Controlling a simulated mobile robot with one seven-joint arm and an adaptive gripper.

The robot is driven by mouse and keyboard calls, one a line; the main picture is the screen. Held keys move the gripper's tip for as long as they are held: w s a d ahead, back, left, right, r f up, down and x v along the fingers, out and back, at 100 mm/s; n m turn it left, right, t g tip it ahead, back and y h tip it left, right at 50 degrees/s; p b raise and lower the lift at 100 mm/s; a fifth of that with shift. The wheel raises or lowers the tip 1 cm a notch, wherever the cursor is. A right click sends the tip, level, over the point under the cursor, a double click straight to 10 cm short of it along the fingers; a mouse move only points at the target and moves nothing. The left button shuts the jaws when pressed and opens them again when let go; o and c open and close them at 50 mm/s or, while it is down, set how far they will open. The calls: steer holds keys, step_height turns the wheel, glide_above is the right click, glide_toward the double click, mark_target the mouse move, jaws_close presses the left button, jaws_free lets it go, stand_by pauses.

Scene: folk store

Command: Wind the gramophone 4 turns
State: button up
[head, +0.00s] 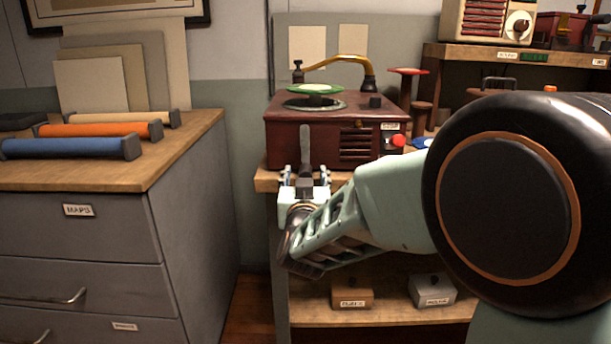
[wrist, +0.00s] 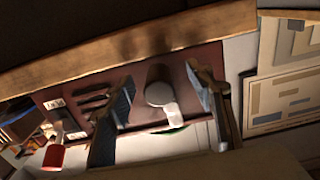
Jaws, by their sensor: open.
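My gripper (head: 305,176) is open in front of the box, low on the crank. In the wrist view the pale crank end (wrist: 160,92) lies between the two open fingers (wrist: 160,82), with gaps on both sides. The crank's joint with the box is partly hidden.
A grey map cabinet (head: 75,230) with blue, orange and tan rolls stands left, across a narrow gap. A shelf (head: 500,52) holds a radio at right. Small labelled boxes (head: 352,291) sit on the lower shelf.

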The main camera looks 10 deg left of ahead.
steer(key=shift+s, duration=0.1)
steer(key=v, duration=0.9)
stand_by(0.7)
steer(key=shift+d, duration=0.1)
